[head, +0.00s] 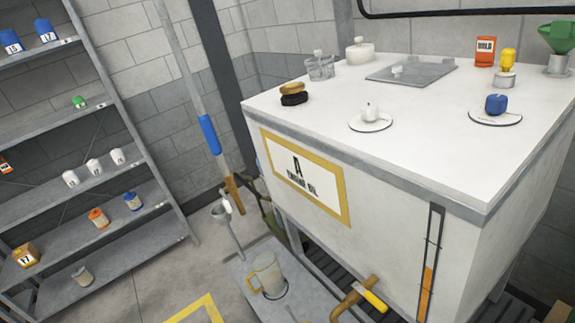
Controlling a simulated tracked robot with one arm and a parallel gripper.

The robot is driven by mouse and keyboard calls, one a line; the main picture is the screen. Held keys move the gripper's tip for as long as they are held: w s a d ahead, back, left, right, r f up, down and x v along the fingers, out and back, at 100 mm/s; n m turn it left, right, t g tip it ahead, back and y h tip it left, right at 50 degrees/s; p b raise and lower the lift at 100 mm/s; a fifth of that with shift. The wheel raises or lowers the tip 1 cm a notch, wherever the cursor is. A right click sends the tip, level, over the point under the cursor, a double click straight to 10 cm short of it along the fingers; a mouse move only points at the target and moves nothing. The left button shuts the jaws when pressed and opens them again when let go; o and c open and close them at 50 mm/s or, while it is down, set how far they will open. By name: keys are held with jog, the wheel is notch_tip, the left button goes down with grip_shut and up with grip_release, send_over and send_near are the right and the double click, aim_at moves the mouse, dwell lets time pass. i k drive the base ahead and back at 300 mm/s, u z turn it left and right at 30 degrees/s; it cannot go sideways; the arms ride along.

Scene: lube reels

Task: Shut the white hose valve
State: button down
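I see no thing that is clearly a white hose valve. A small white piece (226,205) shows beside the grey stand and cup left of the tank; it is too small to tell what it is or how it is set. A white knob-like object (370,112) stands on a white disc on the tank top. A brass tap (351,297) with a yellow handle (375,300) sticks out low on the tank's front. My gripper is not in view, so I cannot tell whether it is open or shut.
A white tank (297,225) labelled A fills the right. A blue knob-like object (496,104), a green funnel (560,38) and several small items stand on it. A clear jug (266,276) stands below. Grey shelves (135,164) stand left. Floor between is partly free.

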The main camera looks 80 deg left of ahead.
aim_at(226, 204)
jog(key=u, duration=2.3)
jog(key=i, duration=0.45)
jog(key=u, duration=1)
